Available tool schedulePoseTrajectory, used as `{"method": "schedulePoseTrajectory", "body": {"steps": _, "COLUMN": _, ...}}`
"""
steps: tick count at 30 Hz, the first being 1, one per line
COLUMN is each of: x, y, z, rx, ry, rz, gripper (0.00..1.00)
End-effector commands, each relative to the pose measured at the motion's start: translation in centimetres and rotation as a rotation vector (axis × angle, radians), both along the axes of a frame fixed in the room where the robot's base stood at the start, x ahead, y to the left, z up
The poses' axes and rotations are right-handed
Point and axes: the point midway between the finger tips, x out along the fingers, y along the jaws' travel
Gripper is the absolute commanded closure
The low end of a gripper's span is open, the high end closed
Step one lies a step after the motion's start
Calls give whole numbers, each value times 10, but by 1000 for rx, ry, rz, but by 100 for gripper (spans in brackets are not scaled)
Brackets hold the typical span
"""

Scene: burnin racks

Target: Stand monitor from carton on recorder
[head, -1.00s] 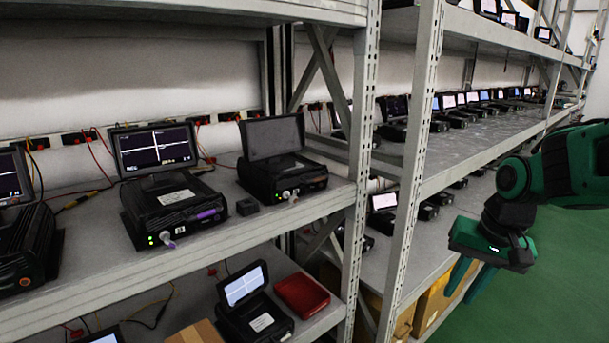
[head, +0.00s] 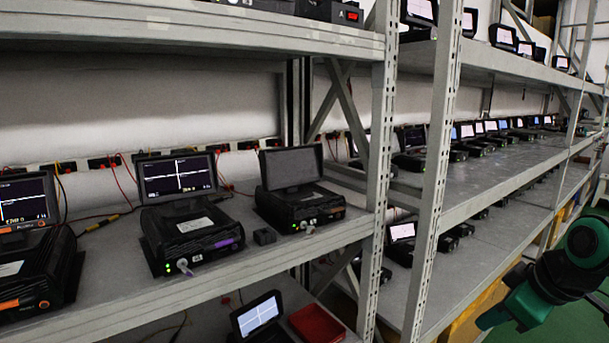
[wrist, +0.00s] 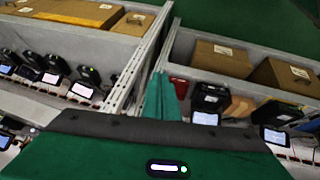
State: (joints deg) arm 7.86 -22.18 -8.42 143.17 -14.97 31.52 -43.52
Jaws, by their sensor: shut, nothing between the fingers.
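Black recorders with monitors standing on them line the middle shelf: one recorder (head: 195,235) bears a lit monitor (head: 178,177), and another recorder (head: 300,205) bears a dark-screened monitor (head: 291,168). I cannot tell which recorder or monitor the task means. Closed brown cartons (wrist: 222,58) show in the wrist view, with another carton (wrist: 70,13) at its upper left. No monitor is seen inside a carton. My gripper (head: 487,320) is at the lower right of the head view, out in front of the racks, apart from everything. Its green fingers (wrist: 160,97) are together and empty in the wrist view.
Grey rack uprights (head: 437,150) stand between the bays. A small black block (head: 265,236) sits between the recorders. Green floor (head: 530,325) is open at the right.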

Motion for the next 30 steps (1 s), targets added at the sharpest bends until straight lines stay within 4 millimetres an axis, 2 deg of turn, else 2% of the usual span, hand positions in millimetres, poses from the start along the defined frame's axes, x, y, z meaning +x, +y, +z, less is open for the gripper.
{"method": "schedulePoseTrajectory", "body": {"steps": 1, "x": 21, "y": 22, "z": 9, "rx": -24, "ry": -82, "rz": 136, "gripper": 100}}
{"method": "schedulePoseTrajectory", "body": {"steps": 3, "x": 46, "y": 55, "z": 26, "rx": -60, "ry": -212, "rz": 327, "gripper": 100}}
{"method": "schedulePoseTrajectory", "body": {"steps": 6, "x": 74, "y": 104, "z": 55, "rx": -114, "ry": -413, "rz": 571, "gripper": 100}}
{"method": "schedulePoseTrajectory", "body": {"steps": 10, "x": 96, "y": 167, "z": 99, "rx": -187, "ry": -698, "rz": 832, "gripper": 100}}
{"method": "schedulePoseTrajectory", "body": {"steps": 12, "x": 102, "y": 200, "z": 125, "rx": -228, "ry": -858, "rz": 942, "gripper": 100}}
{"method": "schedulePoseTrajectory", "body": {"steps": 15, "x": 104, "y": 237, "z": 161, "rx": -285, "ry": -1072, "rz": 1047, "gripper": 100}}
{"method": "schedulePoseTrajectory", "body": {"steps": 18, "x": 102, "y": 262, "z": 191, "rx": -334, "ry": -1243, "rz": 1100, "gripper": 100}}
{"method": "schedulePoseTrajectory", "body": {"steps": 21, "x": 99, "y": 276, "z": 212, "rx": -371, "ry": -1357, "rz": 1118, "gripper": 100}}
{"method": "schedulePoseTrajectory", "body": {"steps": 25, "x": 98, "y": 285, "z": 224, "rx": -394, "ry": -1423, "rz": 1124, "gripper": 100}}
{"method": "schedulePoseTrajectory", "body": {"steps": 30, "x": 106, "y": 296, "z": 225, "rx": -397, "ry": -1431, "rz": 1127, "gripper": 100}}
